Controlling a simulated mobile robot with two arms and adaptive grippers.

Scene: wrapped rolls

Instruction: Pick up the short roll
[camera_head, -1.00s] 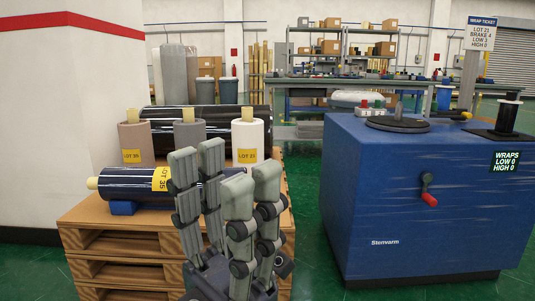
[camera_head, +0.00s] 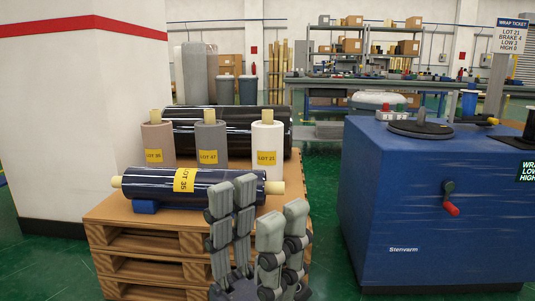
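Three upright rolls stand in a row on a stack of wooden pallets (camera_head: 120,207): a brown one labelled LOT 30 or similar (camera_head: 157,140), a grey one labelled LOT 47 (camera_head: 210,142) and a white one labelled LOT 21 (camera_head: 267,138). A dark wrapped roll labelled LOT 35 (camera_head: 160,184) lies in front of them. A longer black roll (camera_head: 228,120) lies behind. The upright ones look shorter than the lying ones; which is "the short roll" I cannot tell. My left gripper (camera_head: 263,207) is open and empty, fingers up, before the pallet's right front, partly covering the LOT 35 roll. My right gripper is out of view.
A blue wrapping machine (camera_head: 400,205) with a turntable (camera_head: 421,129) and red-handled crank (camera_head: 451,208) stands to the right. Its wrap ticket (camera_head: 511,36) reads LOT 21. A white pillar (camera_head: 70,120) stands left. Green floor (camera_head: 325,220) is clear between pallet and machine.

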